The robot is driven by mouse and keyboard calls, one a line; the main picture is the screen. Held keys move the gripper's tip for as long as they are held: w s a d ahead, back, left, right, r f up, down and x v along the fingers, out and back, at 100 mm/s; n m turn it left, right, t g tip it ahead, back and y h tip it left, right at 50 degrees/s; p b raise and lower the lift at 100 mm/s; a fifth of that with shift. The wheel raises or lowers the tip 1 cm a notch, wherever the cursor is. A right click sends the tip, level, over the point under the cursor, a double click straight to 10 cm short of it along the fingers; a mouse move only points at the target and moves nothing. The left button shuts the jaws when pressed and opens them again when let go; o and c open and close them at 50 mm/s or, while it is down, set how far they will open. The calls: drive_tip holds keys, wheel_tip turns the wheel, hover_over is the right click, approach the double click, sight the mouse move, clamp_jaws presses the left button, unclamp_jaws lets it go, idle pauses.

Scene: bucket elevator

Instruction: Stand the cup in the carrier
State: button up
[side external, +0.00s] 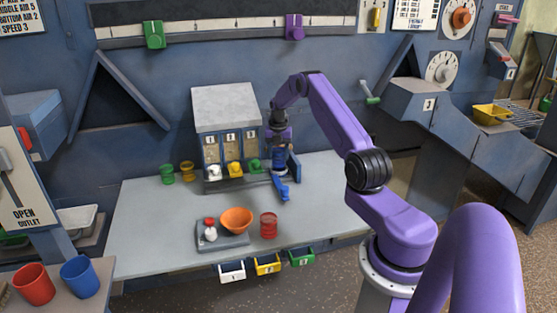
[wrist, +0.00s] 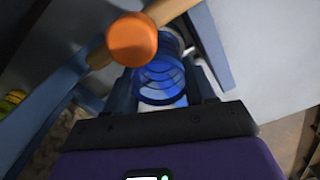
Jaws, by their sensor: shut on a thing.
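My gripper (wrist: 163,88) is shut on a blue ringed cup (wrist: 160,72), which shows between its fingers in the wrist view. In the side external view my gripper (side external: 281,163) points down at the right end of the small grey-roofed cabinet, and the cup is hard to make out there. A blue piece (side external: 283,189) sits low beneath my gripper, over the table. I cannot tell whether it is the carrier, or whether the cup touches it. An orange round knob on a wooden bar (wrist: 132,39) covers part of the cup's far side in the wrist view.
The grey-roofed cabinet (side external: 225,107) stands left of my gripper, with small coloured pieces at its front. A red ringed cup (side external: 268,226) and an orange bowl (side external: 236,220) stand nearer the table's front. The table's (side external: 145,222) left part is clear.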

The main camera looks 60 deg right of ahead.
drive_tip(key=shift+f, duration=1.2)
drive_tip(key=shift+f, duration=0.1)
drive_tip(key=o, duration=0.8)
wheel_tip(320, 180, up, 12)
drive_tip(key=shift+r, duration=0.15)
